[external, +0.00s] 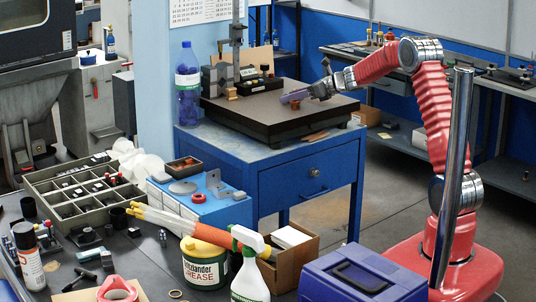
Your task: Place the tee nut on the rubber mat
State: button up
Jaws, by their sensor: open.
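My gripper (292,97) reaches in from the right over a dark slab (262,122) on a blue cabinet. It is open, low over the slab's right half. A small brown piece (295,104) shows right at the fingers; it may be the tee nut, but it is too small to be sure. I cannot tell whether the fingers touch it. I cannot make out a separate rubber mat; whether the dark slab's top is or bears one is unclear.
A height gauge (236,50) and small blocks stand at the slab's back left. A blue-capped bottle (188,85) stands left of the slab. The slab's front is clear. A foreground bench holds a divided tray (85,190), a grease tub (205,262) and a spray bottle (249,275).

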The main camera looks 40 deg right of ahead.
jog(key=shift+c, duration=0.3)
grip_shut()
dwell(0.6)
jog(key=shift+r, duration=0.15)
notch_tip(320, 180, up, 10)
dwell(0.5)
dwell(0.4)
